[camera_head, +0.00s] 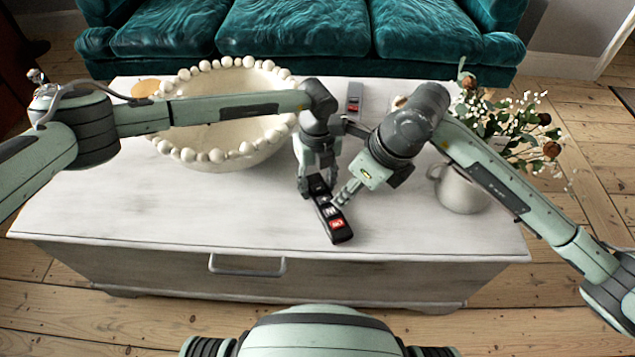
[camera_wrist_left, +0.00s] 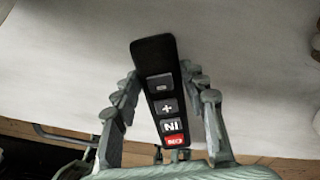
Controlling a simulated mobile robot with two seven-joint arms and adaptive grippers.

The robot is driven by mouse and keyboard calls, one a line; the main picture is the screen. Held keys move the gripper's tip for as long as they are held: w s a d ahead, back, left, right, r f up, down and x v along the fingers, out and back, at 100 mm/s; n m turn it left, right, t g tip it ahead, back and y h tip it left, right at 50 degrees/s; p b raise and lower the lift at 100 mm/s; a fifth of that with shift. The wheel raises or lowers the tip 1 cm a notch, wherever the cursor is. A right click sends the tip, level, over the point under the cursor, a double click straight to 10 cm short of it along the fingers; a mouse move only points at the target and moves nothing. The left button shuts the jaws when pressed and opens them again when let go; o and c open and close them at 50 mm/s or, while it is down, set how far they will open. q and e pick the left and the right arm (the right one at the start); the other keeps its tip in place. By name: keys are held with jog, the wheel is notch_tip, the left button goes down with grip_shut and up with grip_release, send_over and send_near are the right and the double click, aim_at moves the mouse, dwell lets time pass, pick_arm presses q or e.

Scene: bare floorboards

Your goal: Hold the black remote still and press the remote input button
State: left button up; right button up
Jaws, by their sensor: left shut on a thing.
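The black remote (camera_head: 341,236) lies on the white table, with its red button toward the front edge. My left gripper (camera_head: 318,184) is shut on its far part, one finger on each side. In the left wrist view the remote (camera_wrist_left: 154,52) passes between my left gripper's fingers (camera_wrist_left: 165,105); minus, plus, input and red buttons show. The input button (camera_wrist_left: 172,126) sits beside the red one. My right gripper (camera_head: 338,199) points down at the remote from the right, fingers together, tips close to the input button. I cannot tell whether they touch it.
A large beaded bowl (camera_head: 212,160) stands at the left beneath my left arm. A grey remote (camera_head: 354,97) lies farther back. A white vase (camera_head: 462,190) with flowers stands at the right. The table's front left is clear. A teal sofa (camera_head: 300,30) stands behind.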

dwell(0.4)
grip_shut()
dwell(1.3)
